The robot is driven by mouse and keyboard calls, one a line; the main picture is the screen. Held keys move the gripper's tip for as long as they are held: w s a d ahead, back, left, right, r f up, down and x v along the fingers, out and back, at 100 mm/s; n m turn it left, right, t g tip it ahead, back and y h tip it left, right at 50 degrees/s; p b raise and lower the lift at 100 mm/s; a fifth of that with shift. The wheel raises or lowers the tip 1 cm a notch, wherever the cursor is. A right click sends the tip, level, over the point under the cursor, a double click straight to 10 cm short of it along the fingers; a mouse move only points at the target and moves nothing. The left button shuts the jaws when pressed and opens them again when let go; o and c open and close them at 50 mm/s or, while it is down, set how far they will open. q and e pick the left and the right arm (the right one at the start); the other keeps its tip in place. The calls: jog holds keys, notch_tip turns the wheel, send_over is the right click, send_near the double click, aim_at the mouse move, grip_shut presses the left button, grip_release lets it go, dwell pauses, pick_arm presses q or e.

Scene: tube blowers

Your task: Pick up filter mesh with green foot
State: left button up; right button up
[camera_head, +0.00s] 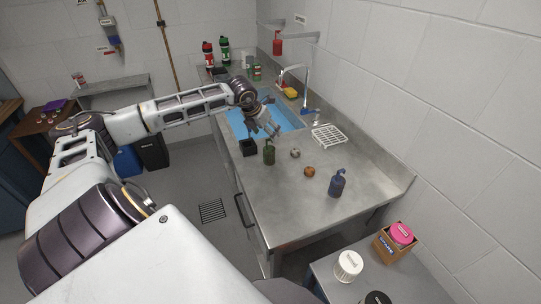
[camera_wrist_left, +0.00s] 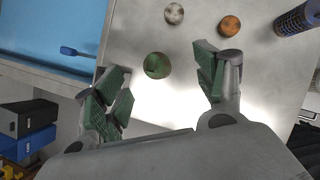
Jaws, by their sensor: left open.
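A dark green upright piece (camera_head: 269,153) with a narrow top stands on the steel counter near its left edge. In the left wrist view, a round green thing (camera_wrist_left: 157,66) appears between and beyond the fingers, seen from above; it looks like the same piece. A mesh is too small to make out. My left gripper (camera_head: 272,130) is above the counter by the sink, apart from the green piece. Its green-padded fingers (camera_wrist_left: 163,96) are spread wide with nothing between them. My right gripper is out of view.
The blue sink (camera_head: 285,116) lies behind. The counter's front right is clear.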

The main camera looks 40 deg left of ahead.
aim_at(266, 147)
pick_arm(q)
jog(key=shift+s+a+f+n+g+y, duration=0.15)
jog(key=shift+s+a+f+n+g, duration=0.15)
jog(key=shift+s, duration=0.25)
jog(key=shift+s+a+f+n+g+y, duration=0.15)
jog(key=shift+s+a+n+g, duration=0.15)
jog(key=shift+s+a+n, duration=0.15)
jog(key=shift+d, duration=0.1)
jog(key=shift+f, duration=0.1)
jog(key=shift+p+x, duration=0.75)
jog(key=shift+x, duration=3.4)
jog(key=shift+w+f, duration=0.1)
jog(key=shift+f, duration=0.05)
